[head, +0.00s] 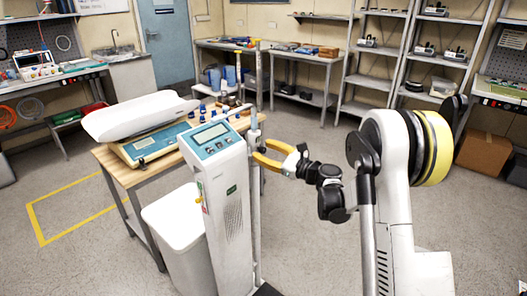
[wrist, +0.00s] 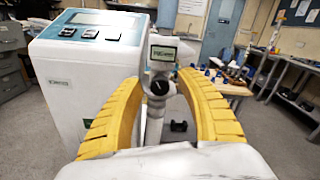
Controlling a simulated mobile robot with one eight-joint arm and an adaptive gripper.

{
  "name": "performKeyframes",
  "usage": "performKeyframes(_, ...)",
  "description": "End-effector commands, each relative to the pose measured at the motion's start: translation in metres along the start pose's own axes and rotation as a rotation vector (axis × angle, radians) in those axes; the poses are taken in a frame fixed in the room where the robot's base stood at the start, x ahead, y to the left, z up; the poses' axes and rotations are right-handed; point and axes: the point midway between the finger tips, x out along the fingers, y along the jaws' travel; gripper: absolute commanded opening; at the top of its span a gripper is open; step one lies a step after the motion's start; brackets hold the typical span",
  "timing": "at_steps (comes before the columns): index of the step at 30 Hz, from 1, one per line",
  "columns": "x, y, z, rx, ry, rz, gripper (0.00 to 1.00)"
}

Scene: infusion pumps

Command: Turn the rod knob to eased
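The rod knob (wrist: 158,88) is a small dark round knob on a grey upright rod, with a dark pointed part facing my camera. A small label with green lettering (wrist: 163,53) sits just above it; I cannot read it surely. My gripper (wrist: 161,78) has two thick yellow curved fingers, spread either side of the knob with gaps showing, so it is open and holds nothing. The knob is too small to make out there.
The pump's display panel (wrist: 95,20) stands close to my left finger. A wooden table (head: 106,158) with a white scale (head: 140,115) and blue-capped items is behind the column. A white bin (head: 178,220) stands in front.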

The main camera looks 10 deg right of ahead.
Motion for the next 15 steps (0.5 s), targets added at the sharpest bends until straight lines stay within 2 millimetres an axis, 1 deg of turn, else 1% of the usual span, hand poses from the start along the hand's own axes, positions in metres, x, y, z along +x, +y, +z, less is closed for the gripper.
performKeyframes(4, -0.002, 0.000, 0.000, 0.000, 0.000, 0.000, 0.45)
performKeyframes(7, -0.011, -0.001, 0.000, 0.000, 0.001, -0.002, 0.45)
performKeyframes(11, -0.035, -0.001, 0.000, 0.000, 0.001, -0.004, 0.45)
performKeyframes(15, -0.068, -0.001, 0.000, 0.000, 0.001, -0.004, 0.45)
